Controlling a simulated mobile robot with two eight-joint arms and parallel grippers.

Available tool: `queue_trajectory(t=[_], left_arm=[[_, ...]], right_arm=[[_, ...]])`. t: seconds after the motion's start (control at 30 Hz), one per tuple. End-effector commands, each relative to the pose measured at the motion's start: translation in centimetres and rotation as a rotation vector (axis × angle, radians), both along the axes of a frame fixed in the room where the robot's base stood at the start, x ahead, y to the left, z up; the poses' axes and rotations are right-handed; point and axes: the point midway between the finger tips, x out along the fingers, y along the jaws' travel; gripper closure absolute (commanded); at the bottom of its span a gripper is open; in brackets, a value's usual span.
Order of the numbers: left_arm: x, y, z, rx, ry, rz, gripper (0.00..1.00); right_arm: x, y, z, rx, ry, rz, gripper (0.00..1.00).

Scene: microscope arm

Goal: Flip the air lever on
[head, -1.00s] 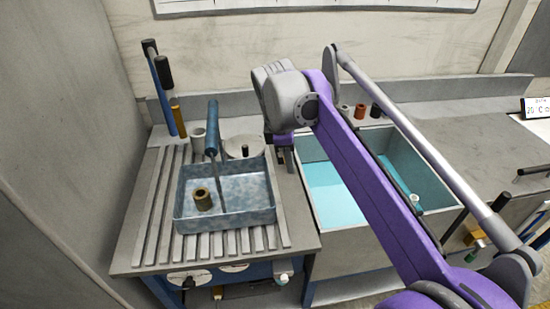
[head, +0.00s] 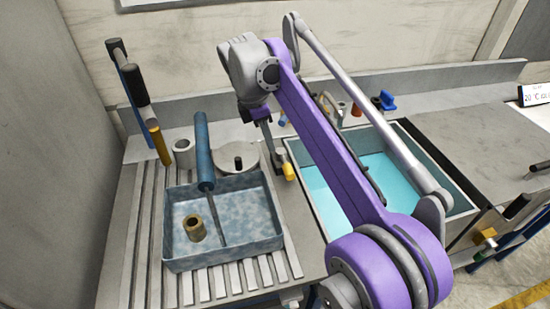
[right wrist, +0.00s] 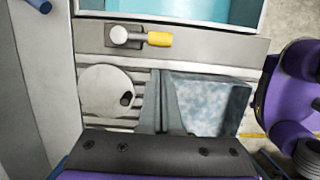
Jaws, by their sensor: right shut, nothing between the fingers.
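A short lever with a yellow handle (head: 288,172), which looks like the air lever, sits on the grey strip between the metal tray and the sink. In the right wrist view the yellow handle (right wrist: 158,39) points right from a round pale knob on a grey plate. My right gripper (head: 269,142) is shut and empty. It points down in the head view, just behind and left of the yellow handle, and looks apart from it. Its dark body fills the bottom of the right wrist view. My left gripper is not in view.
A grey-blue tray (head: 264,243) holds a brass ring and a blue-handled tool. A round lid (head: 222,160) stands behind it. The sink (head: 316,205) with turquoise water is to the right. Black-handled tools (head: 135,88) stand at the back left.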

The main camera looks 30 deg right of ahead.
Motion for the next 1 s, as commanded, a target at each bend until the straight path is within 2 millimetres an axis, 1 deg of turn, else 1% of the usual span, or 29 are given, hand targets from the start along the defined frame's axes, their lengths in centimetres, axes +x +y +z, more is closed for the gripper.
queue_trajectory(t=[0.17, 0.4, 0.5, 0.6, 0.7, 1.0], left_arm=[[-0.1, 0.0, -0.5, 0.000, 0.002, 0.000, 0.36], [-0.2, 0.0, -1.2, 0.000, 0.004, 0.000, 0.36], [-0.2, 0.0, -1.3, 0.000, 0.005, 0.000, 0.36], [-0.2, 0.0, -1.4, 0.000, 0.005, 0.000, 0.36], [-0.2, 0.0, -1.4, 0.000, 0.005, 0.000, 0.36], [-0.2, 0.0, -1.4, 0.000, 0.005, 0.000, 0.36]], right_arm=[[-0.2, -0.6, -2.5, 0.000, 0.001, -0.002, 1.00], [-0.4, -1.5, -6.8, 0.000, 0.001, -0.001, 1.00], [-0.5, -1.8, -8.1, 0.000, 0.001, -0.001, 1.00], [-0.5, -2.0, -8.9, 0.000, 0.000, -0.001, 1.00], [-0.5, -2.1, -9.4, 0.001, 0.000, -0.001, 1.00], [-0.5, -2.1, -9.4, 0.000, 0.000, -0.001, 1.00]])
